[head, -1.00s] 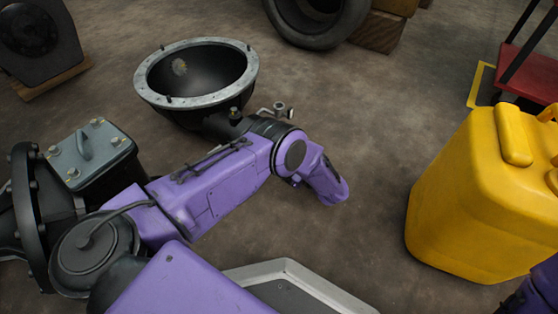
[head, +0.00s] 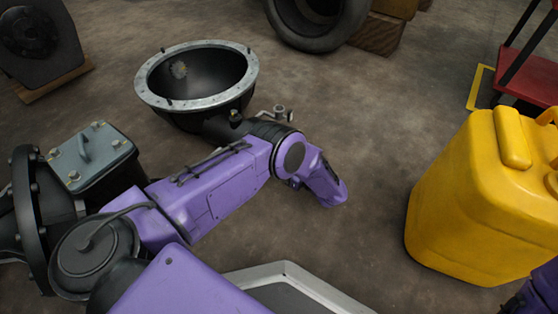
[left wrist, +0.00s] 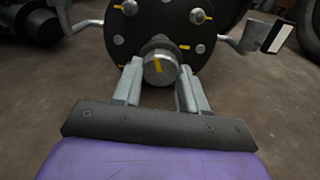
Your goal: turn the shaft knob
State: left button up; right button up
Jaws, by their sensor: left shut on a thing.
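The shaft knob (left wrist: 160,68) is a short round metal stub with a yellow mark on its face. It sticks out from a dark round plate (left wrist: 128,42) in the left wrist view. My left gripper (left wrist: 159,82) has one finger on each side of the knob and is shut on it. In the head view my left arm reaches in from the left; its gripper and the knob are hidden there. My right gripper is not in view.
Bolts and yellow marks surround the knob, and bent metal levers (left wrist: 240,42) flank the plate. A yellow canister (head: 475,210) stands at the right. A tyre (head: 315,25), wooden blocks (head: 376,32) and a red cart (head: 530,72) are behind. The floor between is clear.

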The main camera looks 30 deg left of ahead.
pick_arm(q)
jog(key=m, duration=0.5)
jog(key=shift+p, duration=0.4)
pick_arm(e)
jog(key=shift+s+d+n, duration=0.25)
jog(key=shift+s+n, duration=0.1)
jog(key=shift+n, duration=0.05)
pick_arm(q)
jog(key=m, duration=0.5)
jog(key=shift+s+m, duration=0.1)
jog(key=shift+m, duration=0.3)
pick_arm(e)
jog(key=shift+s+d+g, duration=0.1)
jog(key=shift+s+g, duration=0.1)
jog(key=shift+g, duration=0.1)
pick_arm(q)
jog(key=m, duration=0.5)
jog(key=shift+r, duration=0.1)
jog(key=m, duration=0.6)
